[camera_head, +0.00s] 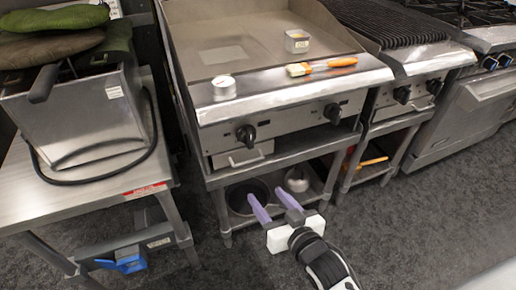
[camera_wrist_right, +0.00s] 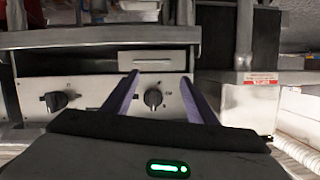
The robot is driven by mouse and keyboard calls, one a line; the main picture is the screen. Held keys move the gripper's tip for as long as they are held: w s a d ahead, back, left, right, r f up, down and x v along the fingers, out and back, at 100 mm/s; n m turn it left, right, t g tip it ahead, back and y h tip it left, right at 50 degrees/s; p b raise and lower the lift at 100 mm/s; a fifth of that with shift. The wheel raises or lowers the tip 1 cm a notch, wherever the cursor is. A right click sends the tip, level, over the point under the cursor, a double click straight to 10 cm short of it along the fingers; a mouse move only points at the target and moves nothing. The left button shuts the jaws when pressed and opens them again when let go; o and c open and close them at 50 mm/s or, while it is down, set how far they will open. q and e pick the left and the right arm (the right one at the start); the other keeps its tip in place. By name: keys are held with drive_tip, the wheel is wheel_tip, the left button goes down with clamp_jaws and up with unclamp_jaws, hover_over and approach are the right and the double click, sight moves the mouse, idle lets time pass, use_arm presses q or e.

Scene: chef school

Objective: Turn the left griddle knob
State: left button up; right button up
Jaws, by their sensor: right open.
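The griddle (camera_head: 262,50) has two black knobs on its front panel. The left knob (camera_head: 246,134) stands above a small drawer handle, and the right knob (camera_head: 332,112) is further along the panel. My right gripper (camera_head: 267,195) is open and empty, with purple fingers pointing towards the griddle, below and in front of the left knob in the head view. The right wrist view is turned over; there the left knob (camera_wrist_right: 153,98) shows between the two fingers (camera_wrist_right: 158,80), apart from them, and the right knob (camera_wrist_right: 60,101) is at the left. My left gripper is not in view.
A brush (camera_head: 322,66), a metal cup (camera_head: 224,87) and a small container (camera_head: 297,41) sit on the griddle. A fryer (camera_head: 75,115) stands on a steel table at the left. Pans lie on the shelf below. The floor at the right is clear.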

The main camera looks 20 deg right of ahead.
sight(251, 142)
drive_tip(key=w+r+t+b, duration=0.1)
drive_tip(key=w+r, duration=0.1)
drive_tip(key=w, duration=0.3)
drive_tip(key=w+r+m+t+b, duration=0.1)
drive_tip(key=w+r, duration=0.1)
drive_tip(key=w, duration=0.3)
drive_tip(key=w+r+t+b, duration=0.1)
drive_tip(key=w+r+b, duration=0.1)
drive_tip(key=w, duration=0.4)
drive_tip(key=shift+d+r+m+h, duration=0.15)
drive_tip(key=shift+d+m+h, duration=0.15)
drive_tip(key=shift+m, duration=0.1)
drive_tip(key=shift+w, duration=0.6)
drive_tip(key=c, duration=0.8)
